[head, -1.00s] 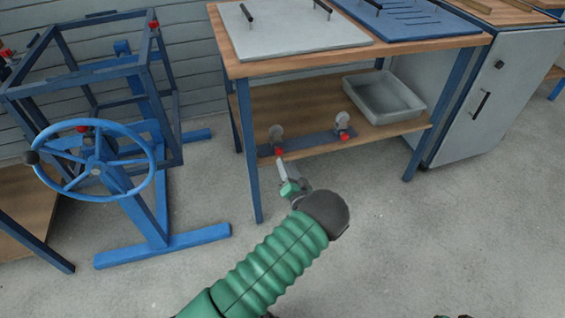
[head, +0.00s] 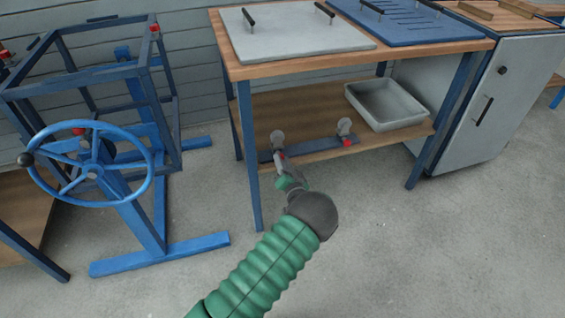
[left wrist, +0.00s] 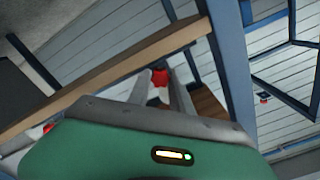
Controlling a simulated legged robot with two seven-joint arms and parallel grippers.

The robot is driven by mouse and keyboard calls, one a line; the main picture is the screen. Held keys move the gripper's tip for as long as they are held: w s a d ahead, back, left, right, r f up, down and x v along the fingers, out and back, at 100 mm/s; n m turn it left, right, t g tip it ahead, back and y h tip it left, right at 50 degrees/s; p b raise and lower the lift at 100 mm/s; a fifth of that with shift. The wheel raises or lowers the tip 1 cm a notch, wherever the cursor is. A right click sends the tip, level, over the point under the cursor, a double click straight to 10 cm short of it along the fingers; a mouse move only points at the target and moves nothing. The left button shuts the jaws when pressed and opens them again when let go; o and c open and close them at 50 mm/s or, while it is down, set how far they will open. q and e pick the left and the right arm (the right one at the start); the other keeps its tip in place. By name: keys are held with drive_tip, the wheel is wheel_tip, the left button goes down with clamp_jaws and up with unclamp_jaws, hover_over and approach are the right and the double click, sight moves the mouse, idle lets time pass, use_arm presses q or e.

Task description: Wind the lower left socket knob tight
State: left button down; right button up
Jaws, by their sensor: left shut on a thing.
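The lower left socket knob (left wrist: 160,78) is red and sits between my two grey fingers in the left wrist view. In the head view the same red knob (head: 281,156) shows at the left end of a dark blue bar (head: 310,149), below a round grey socket face. My left gripper (head: 281,160) reaches it from the front, shut on it; the fingers also show in the left wrist view (left wrist: 160,86). The fingers and wrist partly cover the knob's front. My right gripper is not in view.
A second red knob (head: 347,142) with a grey disc is at the bar's right end. The bar lies along the front of the lower wooden shelf (head: 300,110). A grey tray (head: 428,124) stands right. A blue bench leg (head: 254,190) is close left of my gripper.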

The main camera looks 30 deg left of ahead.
use_arm(q)
drive_tip(key=shift+n, duration=0.3)
drive_tip(key=shift+s+f+n+p, duration=0.1)
drive_tip(key=shift+n+p, duration=0.9)
drive_tip(key=shift+n, duration=2.75)
drive_tip(key=shift+s+f+n+p, duration=0.1)
drive_tip(key=shift+n+p, duration=0.85)
drive_tip(key=shift+n, duration=2.8)
drive_tip(key=c, duration=1.5)
unclamp_jaws()
drive_tip(key=shift+f, duration=0.1)
drive_tip(key=shift+o, duration=0.3)
drive_tip(key=shift+w, duration=0.1)
